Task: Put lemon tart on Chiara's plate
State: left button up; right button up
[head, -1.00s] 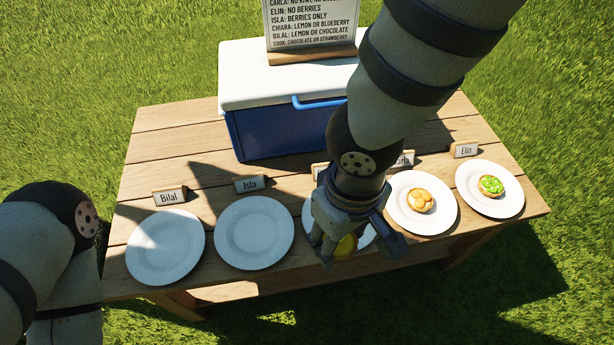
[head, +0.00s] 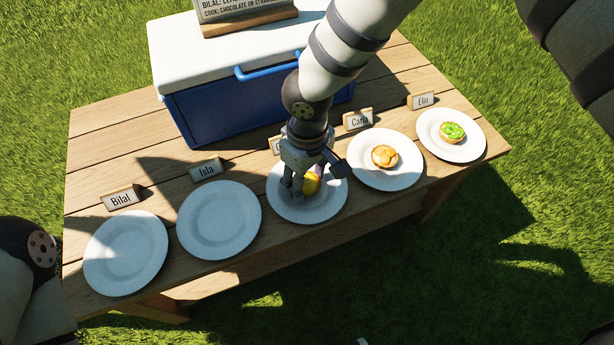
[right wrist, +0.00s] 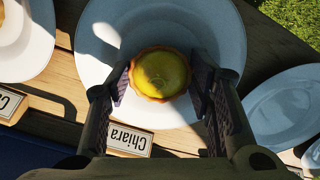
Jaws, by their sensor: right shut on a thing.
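The lemon tart (head: 311,184) has a yellow top and a brown crust. It also shows between the fingers in the right wrist view (right wrist: 160,74). My right gripper (head: 308,186) is shut on it, over the middle of Chiara's plate (head: 283,207). I cannot tell whether the tart touches the plate. The white plate also shows in the right wrist view (right wrist: 110,35), beside the name card "Chiara" (right wrist: 130,137). In the head view the arm mostly hides that card.
Bilal's plate (head: 126,255) and Isla's plate (head: 219,222) are empty. Carla's plate (head: 405,176) holds an orange-topped tart (head: 385,156). Elin's plate (head: 470,148) holds a green-topped tart (head: 453,132). A blue cooler (head: 205,112) with a sign (head: 240,14) stands behind.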

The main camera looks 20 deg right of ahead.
aim_at(307, 182)
jog(key=o, duration=1.2)
jog(key=shift+f, duration=0.1)
jog(key=shift+c, duration=0.2)
notch_tip(307, 182, up, 12)
jog(key=p, duration=0.2)
jog(key=shift+p, duration=0.3)
